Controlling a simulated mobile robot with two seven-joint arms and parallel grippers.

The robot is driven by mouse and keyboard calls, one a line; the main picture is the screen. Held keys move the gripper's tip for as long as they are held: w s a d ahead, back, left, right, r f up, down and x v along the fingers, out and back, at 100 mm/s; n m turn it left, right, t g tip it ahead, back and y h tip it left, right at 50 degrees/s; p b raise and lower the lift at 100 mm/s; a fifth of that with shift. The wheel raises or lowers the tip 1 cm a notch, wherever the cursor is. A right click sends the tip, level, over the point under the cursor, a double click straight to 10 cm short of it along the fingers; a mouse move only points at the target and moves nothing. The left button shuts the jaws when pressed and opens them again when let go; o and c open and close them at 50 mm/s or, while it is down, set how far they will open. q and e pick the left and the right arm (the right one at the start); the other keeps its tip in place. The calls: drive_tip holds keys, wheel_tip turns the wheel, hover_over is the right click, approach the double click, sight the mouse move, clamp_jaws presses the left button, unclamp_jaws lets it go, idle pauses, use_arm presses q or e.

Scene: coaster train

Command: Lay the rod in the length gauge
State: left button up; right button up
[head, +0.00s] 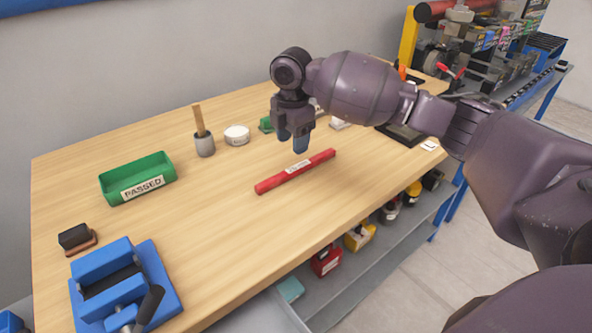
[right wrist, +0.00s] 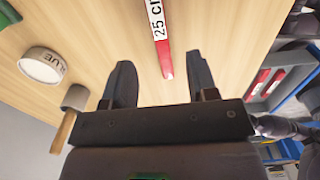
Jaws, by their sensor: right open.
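A long red bar (head: 296,172) with a white label lies flat on the wooden table, in front of and below my right gripper in the head view. In the right wrist view the label on the red bar (right wrist: 161,35) reads "25 c…", cut off by the frame edge. I cannot tell whether this bar is the rod or the length gauge; no second long bar shows clearly. My right gripper (head: 293,144) is open and empty, pointing down above the table. In the right wrist view one end of the bar shows between its fingers (right wrist: 158,62). My left gripper is out of view.
A green PASSED bin (head: 138,179), a grey cup-like piece with a wooden handle (head: 203,135) and a white disc (head: 237,135) stand behind. A blue vice (head: 121,284) sits front left, near a dark block (head: 75,237).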

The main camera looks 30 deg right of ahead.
sight(292, 170)
wheel_tip(292, 170, down, 3)
drive_tip(key=shift+f+b, duration=0.35)
drive_tip(key=shift+f, duration=0.4)
wheel_tip(292, 170, down, 4)
drive_tip(key=shift+a+r+b, duration=0.15)
drive_tip(key=shift+r+b, duration=0.1)
drive_tip(key=shift+b, duration=0.2)
drive_tip(key=shift+w+f, duration=0.1)
drive_tip(key=shift+f, duration=0.35)
drive_tip(key=shift+r, duration=0.1)
clamp_jaws()
drive_tip(key=shift+r, duration=0.1)
